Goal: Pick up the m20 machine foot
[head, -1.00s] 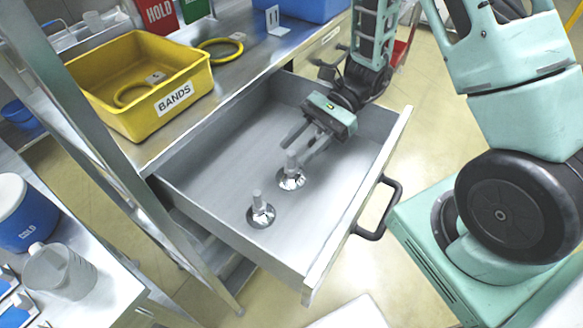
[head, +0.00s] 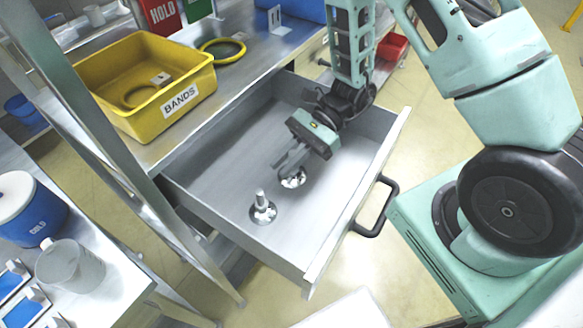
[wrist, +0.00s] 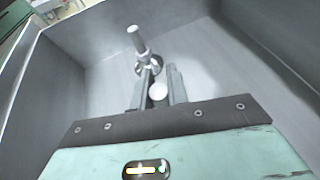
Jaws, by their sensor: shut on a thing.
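Two metal machine feet, each a round base with an upright stem, stand in the open drawer (head: 215,175). My gripper (head: 288,166) reaches down into the drawer and is shut on the stem of the farther machine foot (head: 293,181). The fingers hide most of that stem in the head view; its pale round top shows between them in the wrist view (wrist: 157,91). The nearer machine foot (head: 263,211) stands free, and in the wrist view (wrist: 138,42) it is just beyond the fingertips. I cannot read a size on either foot.
The drawer's front wall, with a black handle (head: 378,208), and its side walls surround my gripper. A yellow BANDS bin (head: 130,105) and a yellow ring (head: 222,50) are on the bench above. The rest of the drawer floor is bare.

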